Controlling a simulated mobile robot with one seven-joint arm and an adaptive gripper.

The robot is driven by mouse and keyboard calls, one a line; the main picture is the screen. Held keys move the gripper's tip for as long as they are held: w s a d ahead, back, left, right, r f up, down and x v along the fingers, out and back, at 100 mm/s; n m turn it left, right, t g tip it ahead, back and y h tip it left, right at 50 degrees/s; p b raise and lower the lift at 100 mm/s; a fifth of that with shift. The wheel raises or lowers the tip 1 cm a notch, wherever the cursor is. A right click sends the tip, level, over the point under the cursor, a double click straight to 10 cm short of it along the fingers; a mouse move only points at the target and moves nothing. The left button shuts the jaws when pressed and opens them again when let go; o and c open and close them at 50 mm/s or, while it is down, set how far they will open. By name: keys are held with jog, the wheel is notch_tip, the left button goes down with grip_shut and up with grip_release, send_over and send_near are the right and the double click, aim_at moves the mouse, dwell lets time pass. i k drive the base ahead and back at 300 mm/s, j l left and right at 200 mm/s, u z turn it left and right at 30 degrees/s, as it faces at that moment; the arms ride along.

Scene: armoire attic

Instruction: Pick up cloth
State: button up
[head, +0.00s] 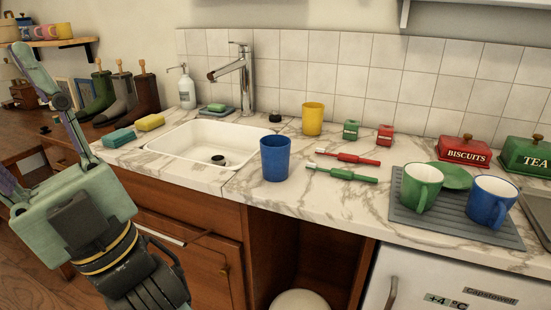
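No spread-out cloth is clear to me. A teal block (119,137) and a yellow block (150,122) lie flat on the marble counter, left of the sink. They look like sponges or folded cloths; I cannot tell which.
A white sink (205,140) with a tall faucet (243,75) is right of the blocks. A soap bottle (186,88) and several boots (120,95) stand behind them. A blue cup (275,160) stands near the counter's front edge. Mugs sit on a grey mat (450,228).

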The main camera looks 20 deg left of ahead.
aim_at(119, 138)
jog(key=u, duration=1.55)
